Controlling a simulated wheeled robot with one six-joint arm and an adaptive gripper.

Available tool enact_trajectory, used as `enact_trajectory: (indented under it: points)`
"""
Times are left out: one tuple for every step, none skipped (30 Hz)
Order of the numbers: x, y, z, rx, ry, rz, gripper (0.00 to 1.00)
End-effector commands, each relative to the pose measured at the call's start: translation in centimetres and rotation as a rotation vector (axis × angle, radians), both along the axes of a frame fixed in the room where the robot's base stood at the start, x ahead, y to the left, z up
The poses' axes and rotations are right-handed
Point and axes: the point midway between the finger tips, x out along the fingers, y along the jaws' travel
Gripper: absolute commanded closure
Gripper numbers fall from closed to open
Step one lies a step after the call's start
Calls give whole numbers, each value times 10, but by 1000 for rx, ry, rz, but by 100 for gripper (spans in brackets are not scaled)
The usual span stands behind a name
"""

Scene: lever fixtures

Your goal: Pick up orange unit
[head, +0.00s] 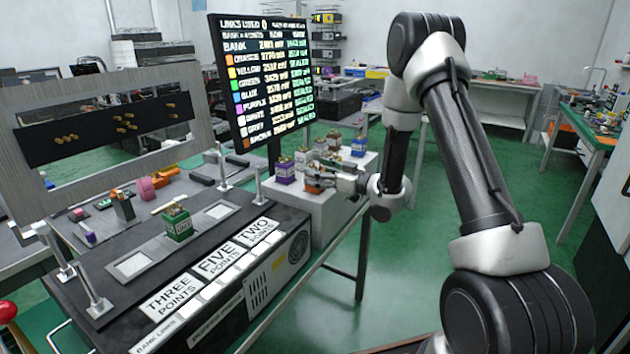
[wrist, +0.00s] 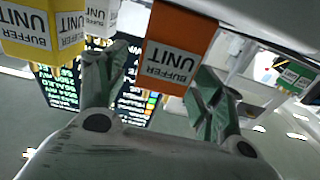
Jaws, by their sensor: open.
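The orange unit (head: 316,184) stands on a pale block beside the display, partly hidden by my gripper (head: 340,183) in the head view. In the wrist view the orange unit (wrist: 178,48) appears upside down, with its label reading "BUFFER UNIT". My gripper (wrist: 160,78) is open, its two green-grey fingers spread on either side of the orange unit's lower picture edge. I cannot tell whether a finger touches it.
A purple unit (head: 285,171), a white unit (head: 302,159) and a blue unit (head: 358,147) share the pale block (head: 325,215). A yellow unit (wrist: 70,28) is close by in the wrist view. A green unit (head: 177,222) sits on the console. The display (head: 262,80) stands behind.

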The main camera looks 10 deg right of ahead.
Motion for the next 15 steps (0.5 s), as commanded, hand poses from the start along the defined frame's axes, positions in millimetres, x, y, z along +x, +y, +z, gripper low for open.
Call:
enact_trajectory:
  points:
    - [4, 5, 0, -1, -1, 2, 32]
    - [6, 7, 0, -1, -1, 1, 32]
    - [8, 8, 0, -1, -1, 0, 32]
    - [8, 9, 0, -1, -1, -1, 32]
    - [9, 9, 0, 0, 0, -1, 32]
    - [9, 9, 0, -1, 1, -1, 32]
    - [9, 9, 0, -1, 1, -1, 32]
    - [9, 9, 0, -1, 1, -1, 32]
    - [9, 9, 0, -1, 1, -1, 32]
    - [9, 9, 0, -1, 1, -1, 32]
    - [9, 9, 0, -1, 1, -1, 36]
    - [9, 9, 0, -1, 1, -1, 43]
    - [9, 9, 0, -1, 1, -1, 49]
    - [9, 9, 0, -1, 1, -1, 54]
    - [9, 9, 0, -1, 1, -1, 61]
